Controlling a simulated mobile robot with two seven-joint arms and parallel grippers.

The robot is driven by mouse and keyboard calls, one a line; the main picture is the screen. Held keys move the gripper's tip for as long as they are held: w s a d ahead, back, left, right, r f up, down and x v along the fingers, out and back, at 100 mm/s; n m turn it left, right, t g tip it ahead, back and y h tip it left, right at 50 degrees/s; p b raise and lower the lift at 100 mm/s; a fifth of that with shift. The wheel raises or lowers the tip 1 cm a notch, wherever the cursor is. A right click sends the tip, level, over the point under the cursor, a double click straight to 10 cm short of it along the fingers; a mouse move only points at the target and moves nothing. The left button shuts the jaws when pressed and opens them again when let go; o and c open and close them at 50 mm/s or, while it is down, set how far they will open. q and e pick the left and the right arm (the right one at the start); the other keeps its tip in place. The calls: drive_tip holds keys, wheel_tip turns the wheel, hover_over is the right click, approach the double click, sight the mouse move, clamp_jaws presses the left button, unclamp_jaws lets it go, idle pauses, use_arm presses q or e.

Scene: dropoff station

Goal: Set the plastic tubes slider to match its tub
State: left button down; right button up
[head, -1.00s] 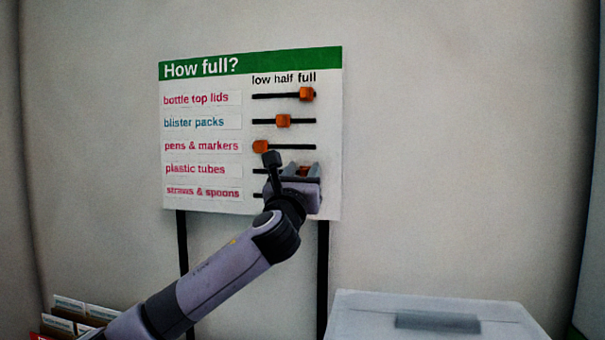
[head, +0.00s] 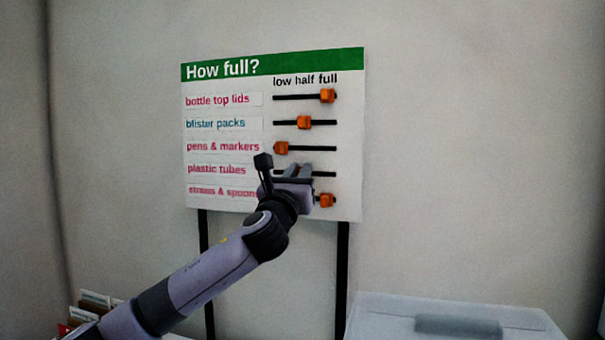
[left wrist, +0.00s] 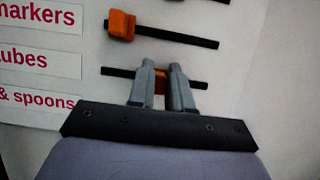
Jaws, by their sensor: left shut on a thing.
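The white "How full?" board (head: 225,84) stands against the wall with labelled slider rows. My left gripper (head: 298,169) is at the plastic tubes row, below the pens & markers slider. In the left wrist view its two grey fingers (left wrist: 161,74) are shut on the orange plastic tubes slider (left wrist: 160,87). That slider sits near the middle of its black track (left wrist: 196,83), around the half mark. In the head view the fingers and wrist hide the slider. No tub marked plastic tubes can be made out. My right gripper is not in view.
Other orange sliders: bottle top lids (head: 327,96) at full, blister packs (head: 303,122) at half, pens & markers (head: 281,148) at low, straws & spoons (head: 326,200) at full. A translucent lidded box (head: 540,322) stands lower right; labelled cards (head: 95,298) lower left.

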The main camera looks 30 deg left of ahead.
use_arm(q)
drive_tip(key=c, duration=1.1)
unclamp_jaws()
drive_tip(key=shift+b+v, duration=0.8)
drive_tip(key=shift+v, duration=2.75)
